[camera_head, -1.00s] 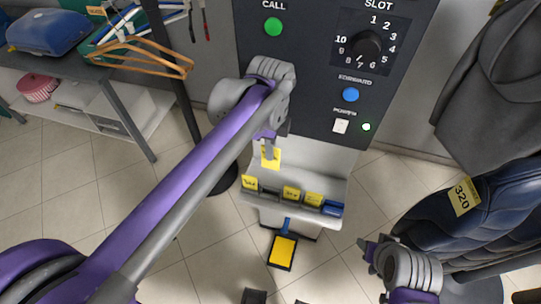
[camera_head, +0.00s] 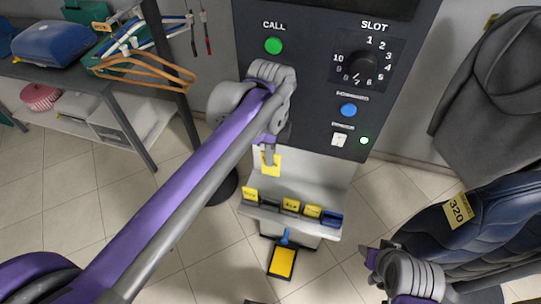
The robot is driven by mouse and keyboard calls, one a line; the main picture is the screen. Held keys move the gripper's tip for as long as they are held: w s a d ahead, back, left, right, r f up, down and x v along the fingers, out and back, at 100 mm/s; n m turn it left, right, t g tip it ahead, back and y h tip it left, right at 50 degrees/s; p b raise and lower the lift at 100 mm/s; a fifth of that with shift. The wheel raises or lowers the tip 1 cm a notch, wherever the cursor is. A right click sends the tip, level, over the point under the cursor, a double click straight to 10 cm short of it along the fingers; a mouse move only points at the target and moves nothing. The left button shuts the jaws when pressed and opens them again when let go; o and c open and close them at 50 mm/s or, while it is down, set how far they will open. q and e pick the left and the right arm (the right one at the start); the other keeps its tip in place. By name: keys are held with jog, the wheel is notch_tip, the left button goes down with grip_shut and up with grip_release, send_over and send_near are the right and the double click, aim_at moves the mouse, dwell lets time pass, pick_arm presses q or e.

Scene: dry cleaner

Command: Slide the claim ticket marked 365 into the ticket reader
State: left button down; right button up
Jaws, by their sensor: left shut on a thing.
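My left gripper (camera_head: 269,152) is shut on a yellow claim ticket (camera_head: 270,167), which hangs upright below its fingertips in front of the pale lower panel. The number on this ticket is too small to read. Below it, a tray (camera_head: 290,220) on the machine holds several other yellow tickets (camera_head: 291,205) and a blue item at its right end (camera_head: 331,219). A black device with a yellow face (camera_head: 283,262) is below the tray; I cannot tell whether it is the ticket reader. My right gripper (camera_head: 372,262) is at the lower right, apart from everything; its fingers are partly hidden.
The dark control panel (camera_head: 320,95) has a green CALL button (camera_head: 273,46), a SLOT dial (camera_head: 362,63), a blue button (camera_head: 348,110) and a white switch (camera_head: 339,139). Garments hang at right, one tagged 320 (camera_head: 459,208). A shelf with hangers (camera_head: 140,62) stands at left.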

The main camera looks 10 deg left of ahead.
pick_arm(q)
jog(key=shift+r+p, duration=1.2)
jog(key=shift+r, duration=1.25)
pick_arm(e)
jog(key=r, duration=0.1)
jog(key=w+r, duration=0.1)
jog(key=r, duration=0.1)
jog(key=shift+w+r, duration=0.3)
jog(key=shift+r, duration=0.1)
